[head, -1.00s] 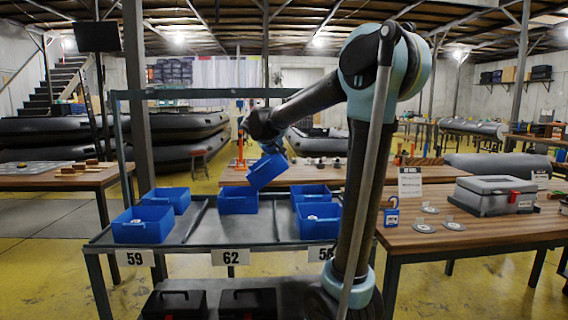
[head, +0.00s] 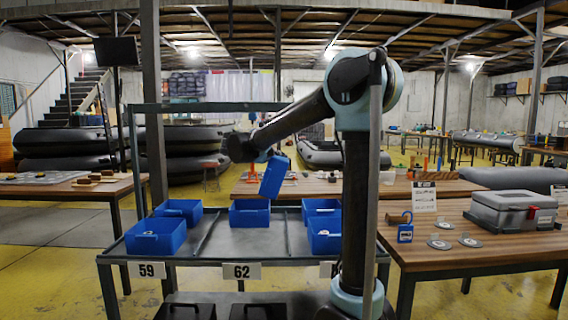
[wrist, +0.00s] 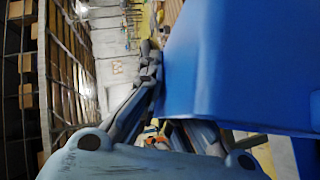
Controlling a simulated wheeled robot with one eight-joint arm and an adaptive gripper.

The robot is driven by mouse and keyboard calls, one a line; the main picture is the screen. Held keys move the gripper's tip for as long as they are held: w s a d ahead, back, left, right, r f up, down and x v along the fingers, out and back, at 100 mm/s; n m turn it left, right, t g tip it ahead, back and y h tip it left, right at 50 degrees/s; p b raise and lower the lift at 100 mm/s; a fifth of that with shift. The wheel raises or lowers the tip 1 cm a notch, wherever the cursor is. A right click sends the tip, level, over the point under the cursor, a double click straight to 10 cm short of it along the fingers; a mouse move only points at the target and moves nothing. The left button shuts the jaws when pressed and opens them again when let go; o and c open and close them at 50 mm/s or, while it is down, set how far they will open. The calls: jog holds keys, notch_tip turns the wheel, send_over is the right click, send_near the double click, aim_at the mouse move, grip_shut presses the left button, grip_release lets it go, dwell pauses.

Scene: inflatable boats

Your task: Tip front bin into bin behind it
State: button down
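My gripper (head: 268,156) is shut on a blue bin (head: 273,178) and holds it in the air, tilted steeply almost on end. The held bin's lower end is just above a second blue bin (head: 249,217), which stands upright on the rack behind label 62. I cannot tell whether the two touch. In the wrist view, the held bin (wrist: 245,65) fills the right side, with the gripper's dark fingers (wrist: 152,85) at its edge. The inside of the held bin and any contents are hidden.
The rack (head: 215,248) also carries blue bins at the left (head: 157,238) and right (head: 325,236), some with small parts. The right table (head: 470,235) holds a grey toolbox (head: 512,212), a blue padlock (head: 405,232) and discs. Bare rack surface lies in front of the second bin.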

jog(key=a+r+n+t+h, duration=0.1)
jog(key=a+n+t+h, duration=0.3)
jog(key=a, duration=0.7)
jog(key=shift+w+a+r+n, duration=0.15)
jog(key=shift+w+r+n, duration=0.15)
jog(key=shift+n, duration=0.7)
jog(key=shift+r, duration=0.15)
dwell(0.3)
jog(key=shift+r, duration=2.4)
